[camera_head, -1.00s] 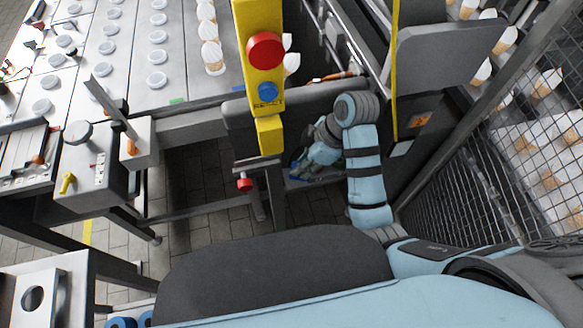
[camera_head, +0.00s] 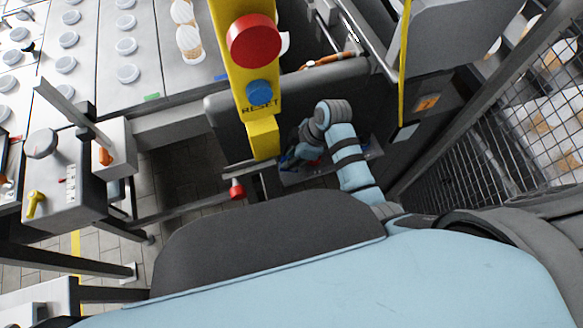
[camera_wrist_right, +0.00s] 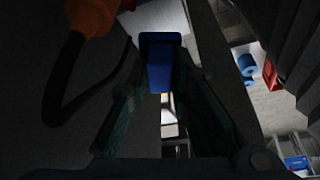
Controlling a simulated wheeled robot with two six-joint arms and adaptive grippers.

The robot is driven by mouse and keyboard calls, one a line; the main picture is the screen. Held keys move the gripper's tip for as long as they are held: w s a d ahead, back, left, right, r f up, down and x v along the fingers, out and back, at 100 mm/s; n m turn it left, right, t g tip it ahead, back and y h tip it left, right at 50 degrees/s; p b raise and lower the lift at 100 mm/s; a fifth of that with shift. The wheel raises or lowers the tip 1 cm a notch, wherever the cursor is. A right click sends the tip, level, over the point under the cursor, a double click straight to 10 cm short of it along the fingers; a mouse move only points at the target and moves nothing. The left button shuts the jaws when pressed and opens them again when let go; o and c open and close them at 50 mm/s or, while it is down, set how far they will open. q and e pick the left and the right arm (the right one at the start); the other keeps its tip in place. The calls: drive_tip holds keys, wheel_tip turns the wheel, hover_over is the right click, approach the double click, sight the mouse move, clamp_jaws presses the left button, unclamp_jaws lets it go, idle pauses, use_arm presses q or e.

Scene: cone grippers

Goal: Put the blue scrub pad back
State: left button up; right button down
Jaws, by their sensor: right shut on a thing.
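My right gripper (camera_head: 290,160) reaches down beside the yellow post, low over a grey shelf under the machine's edge. In the wrist view its two dark green fingers (camera_wrist_right: 163,92) are shut on the blue scrub pad (camera_wrist_right: 160,65), a plain blue block that sticks out beyond the fingertips. In the head view only a small bit of blue shows at the gripper, and the wrist hides most of it. My left gripper is not in view.
A yellow post (camera_head: 262,135) with a red button (camera_head: 254,40) and a blue reset button (camera_head: 259,93) stands close to my right gripper. The grey shelf (camera_head: 320,172) lies beneath it. An orange part (camera_wrist_right: 90,15) with a black cable is near the fingers. Wire mesh fencing (camera_head: 465,160) stands right.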

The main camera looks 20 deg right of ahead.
wheel_tip(320, 180, down, 5)
drive_tip(key=shift+w+r+b, duration=0.1)
drive_tip(key=shift+b, duration=0.7)
drive_tip(key=shift+f, duration=0.25)
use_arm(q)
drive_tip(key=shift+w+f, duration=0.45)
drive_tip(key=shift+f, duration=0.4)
use_arm(e)
drive_tip(key=shift+r, duration=0.15)
drive_tip(key=c, duration=1.5)
unclamp_jaws()
drive_tip(key=shift+o, duration=0.2)
